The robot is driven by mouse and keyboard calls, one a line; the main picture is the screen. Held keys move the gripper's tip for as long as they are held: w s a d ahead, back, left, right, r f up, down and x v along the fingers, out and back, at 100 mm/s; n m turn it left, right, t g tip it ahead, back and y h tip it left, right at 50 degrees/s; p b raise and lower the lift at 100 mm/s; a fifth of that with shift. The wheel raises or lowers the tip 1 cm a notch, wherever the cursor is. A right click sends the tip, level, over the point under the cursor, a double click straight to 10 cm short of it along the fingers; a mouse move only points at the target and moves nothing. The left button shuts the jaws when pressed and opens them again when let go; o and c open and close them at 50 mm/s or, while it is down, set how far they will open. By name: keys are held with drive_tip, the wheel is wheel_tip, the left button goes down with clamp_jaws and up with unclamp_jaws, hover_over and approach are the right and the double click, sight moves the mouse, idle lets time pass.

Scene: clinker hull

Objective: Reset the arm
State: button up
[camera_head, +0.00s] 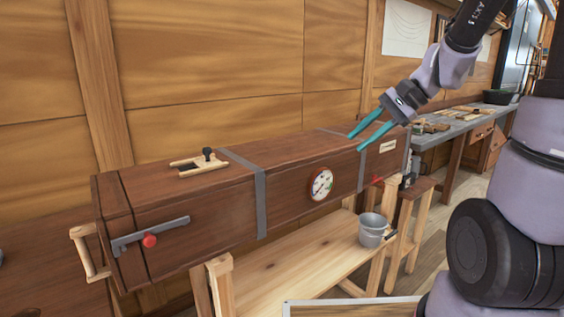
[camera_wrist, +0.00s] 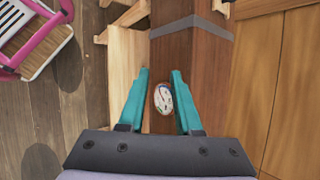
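My gripper (camera_head: 357,141) is raised at the right end of the long wooden box (camera_head: 210,222) in the head view, its two teal fingers spread apart. In the wrist view my gripper (camera_wrist: 161,75) is open with nothing held between its fingers. The box (camera_wrist: 198,75) lies beyond the fingers there, and its round dial (camera_wrist: 163,97) shows between them. The dial (camera_head: 321,184) is on the box's front face in the head view.
The box has a red knob (camera_head: 150,240), a metal latch bar and a wooden side handle (camera_head: 88,252). A wooden bench (camera_head: 290,275) stands below, with a grey bucket (camera_head: 372,229). A workbench (camera_head: 460,128) is at the back right. A pink-framed item (camera_wrist: 35,35) shows in the wrist view.

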drive_tip(key=s+d+r+n+t+h, duration=0.4)
drive_tip(key=s+d+r+n+h, duration=0.1)
drive_tip(key=s+r, duration=0.4)
drive_tip(key=shift+s+d+t+h, duration=0.4)
drive_tip(key=shift+s+d+h, duration=0.05)
drive_tip(key=shift+s+h, duration=0.3)
